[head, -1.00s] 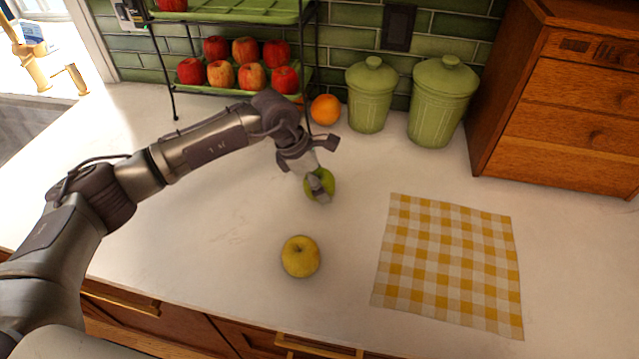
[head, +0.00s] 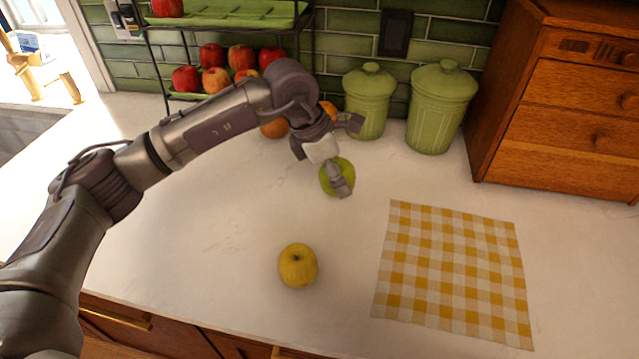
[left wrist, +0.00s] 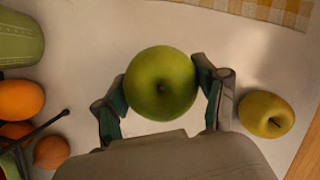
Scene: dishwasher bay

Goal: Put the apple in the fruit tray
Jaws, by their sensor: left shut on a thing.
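A green apple (head: 330,178) is between the fingers of my left gripper (head: 341,178), which is shut on it. The left wrist view shows the green apple (left wrist: 160,84) with a finger touching each side of it, left gripper (left wrist: 160,90). A yellow apple (head: 298,265) rests on the counter nearer the front, and it also shows right of the gripper in the left wrist view (left wrist: 266,114). The fruit tray looks to be the green two-tier rack (head: 228,17) at the back left. Several red apples sit on its lower tier, partly hidden by my arm. My right gripper is not in view.
Two green lidded canisters (head: 368,100) (head: 440,108) stand at the back wall. Oranges (head: 274,128) lie beside the rack. A yellow checked cloth (head: 455,270) lies at the right, below a wooden drawer cabinet (head: 560,105).

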